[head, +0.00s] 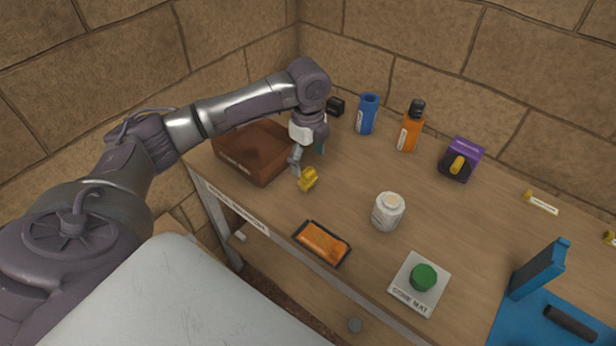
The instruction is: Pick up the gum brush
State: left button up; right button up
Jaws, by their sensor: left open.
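No object in the head view can be clearly told as the gum brush. A small yellow object (308,179) stands on the wooden table just in front of my left gripper, and its exact shape is too small to tell. My left gripper (308,161) is open and points down beside the brown tray, behind the yellow object, with nothing visibly held. A white jar (387,212) with a pale top stands to the right of the yellow object. My right gripper is not in view.
A brown tray (226,160) lies left of my gripper. Behind are a blue cup (367,115), an orange bottle (408,133) and a purple box (472,151). In front are an orange-filled dark tray (345,262) and a pale mat (405,292) bearing a green round piece (424,277).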

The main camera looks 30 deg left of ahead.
aim_at(308, 170)
pick_arm(q)
notch_tip(308, 170, down, 7)
jog(key=shift+w+a+f+p, duration=0.15)
jog(key=shift+p, duration=0.3)
jog(key=shift+f, duration=0.5)
jog(key=shift+c, duration=1.1)
jog(key=c, duration=1.2)
jog(key=shift+o, duration=0.2)
jog(key=shift+w+r, duration=0.1)
jog(key=shift+r, duration=0.5)
notch_tip(308, 170, up, 2)
jog(key=shift+r+b, duration=0.25)
jog(key=shift+b, duration=0.05)
jog(key=d+r+b, duration=0.1)
jog(key=d+r, duration=0.6)
jog(key=d, duration=0.4)
jog(key=shift+d+r, duration=0.2)
jog(key=shift+d, duration=0.15)
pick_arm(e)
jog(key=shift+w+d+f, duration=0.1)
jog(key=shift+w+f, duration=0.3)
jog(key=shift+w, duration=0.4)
